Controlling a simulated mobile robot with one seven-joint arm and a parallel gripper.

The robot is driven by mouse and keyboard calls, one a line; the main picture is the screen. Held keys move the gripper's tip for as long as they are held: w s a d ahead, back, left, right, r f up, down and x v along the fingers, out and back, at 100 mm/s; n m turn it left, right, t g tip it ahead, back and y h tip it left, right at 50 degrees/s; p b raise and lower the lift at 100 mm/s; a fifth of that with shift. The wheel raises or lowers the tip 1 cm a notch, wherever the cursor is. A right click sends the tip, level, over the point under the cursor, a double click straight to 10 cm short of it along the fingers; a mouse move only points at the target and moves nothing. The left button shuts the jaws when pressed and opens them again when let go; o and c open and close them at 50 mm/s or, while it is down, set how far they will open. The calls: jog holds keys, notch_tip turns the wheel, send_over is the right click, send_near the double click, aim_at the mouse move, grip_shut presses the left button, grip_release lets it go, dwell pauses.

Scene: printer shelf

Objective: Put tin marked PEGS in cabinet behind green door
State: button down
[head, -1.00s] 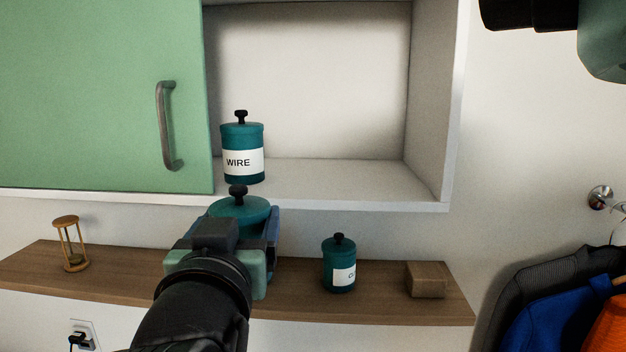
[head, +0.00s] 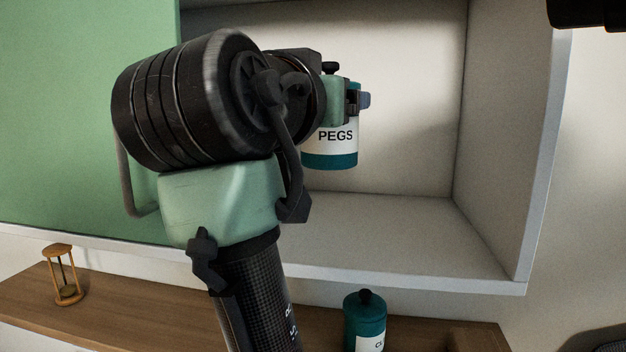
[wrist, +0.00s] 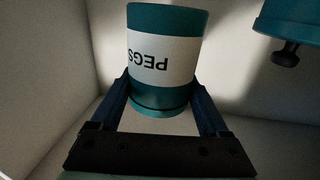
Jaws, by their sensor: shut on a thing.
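The teal tin marked PEGS (head: 335,158), with a white label, is upright in my gripper (head: 350,97), inside or in front of the open cabinet bay. It is raised above the cabinet floor (head: 400,225). In the wrist view the tin (wrist: 165,55) appears upside down, between both fingers of my gripper (wrist: 162,100). The bay right of the door is open.
Another teal tin (wrist: 290,25) shows at the wrist view's upper right; in the head view my arm hides that area. Below, a wooden shelf (head: 110,310) holds an hourglass (head: 63,275) and a teal tin (head: 365,320). The bay's right side is clear.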

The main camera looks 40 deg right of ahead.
aim_at(330, 162)
jog(key=f, duration=0.3)
jog(key=f+p, duration=0.1)
jog(key=shift+w+d+f, duration=0.15)
jog(key=shift+d+f, duration=0.1)
jog(key=shift+d, duration=0.15)
jog(key=shift+a+f+p, duration=0.2)
jog(key=shift+f+p, duration=0.1)
jog(key=shift+f, duration=0.2)
jog(key=shift+f+p, duration=0.35)
jog(key=shift+f, duration=0.55)
jog(key=shift+d+f, duration=0.1)
jog(key=shift+f, duration=0.45)
jog(key=shift+f, duration=0.15)
grip_release()
